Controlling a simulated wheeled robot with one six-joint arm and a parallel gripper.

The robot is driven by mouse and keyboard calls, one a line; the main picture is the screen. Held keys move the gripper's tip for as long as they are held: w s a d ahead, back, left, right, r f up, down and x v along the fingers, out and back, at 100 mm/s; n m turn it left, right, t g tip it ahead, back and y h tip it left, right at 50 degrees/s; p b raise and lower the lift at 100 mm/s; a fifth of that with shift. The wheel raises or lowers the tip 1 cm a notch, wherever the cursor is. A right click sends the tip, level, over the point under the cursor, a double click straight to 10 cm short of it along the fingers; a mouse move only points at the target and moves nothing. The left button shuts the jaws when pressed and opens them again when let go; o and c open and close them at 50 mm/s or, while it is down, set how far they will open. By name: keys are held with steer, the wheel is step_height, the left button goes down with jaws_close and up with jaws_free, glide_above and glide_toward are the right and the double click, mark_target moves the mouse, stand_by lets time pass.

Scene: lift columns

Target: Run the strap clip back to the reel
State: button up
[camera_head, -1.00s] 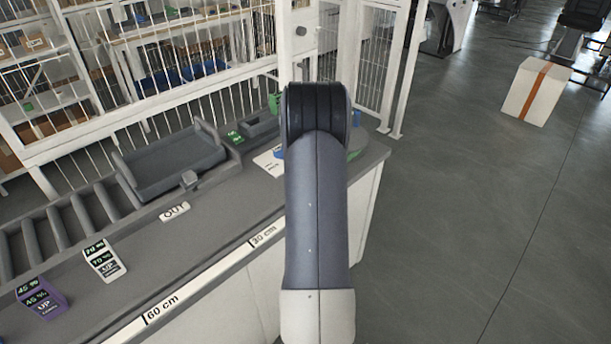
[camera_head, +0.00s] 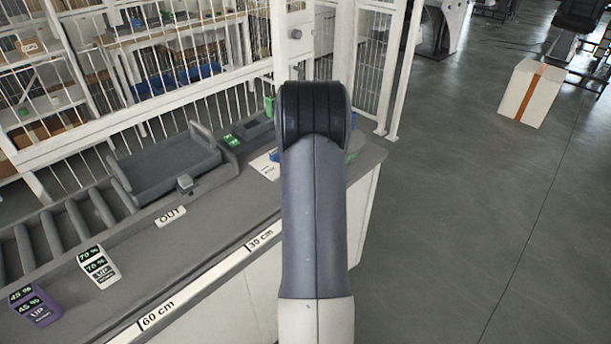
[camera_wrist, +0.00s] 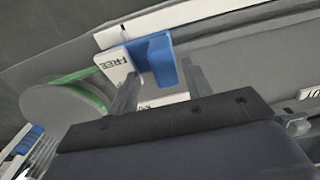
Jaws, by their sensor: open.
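My gripper (camera_wrist: 161,72) is open in the wrist view, its two grey fingers spread. A blue bracket-like piece (camera_wrist: 160,55) shows between and beyond the fingertips; I cannot tell whether they touch it or whether it is the strap clip. A white plate marked FREE (camera_wrist: 117,66) stands beside it, partly behind the left finger. A round grey disc with a green edge (camera_wrist: 62,108), possibly the reel, lies to the left. In the head view my arm hides the gripper; part of a green disc (camera_head: 355,143) and a blue bit (camera_head: 274,156) show beside it.
A grey tray (camera_head: 165,168) sits by the rollers (camera_head: 62,232) on the bench. A wire fence (camera_head: 200,105) stands behind.

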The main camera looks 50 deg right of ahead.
step_height(320, 180, up, 6)
steer(key=shift+r, duration=0.15)
stand_by(0.4)
step_height(320, 180, down, 11)
steer(key=shift+a+r+p, duration=0.1)
steer(key=shift+p, duration=0.35)
steer(key=shift+a, duration=0.6)
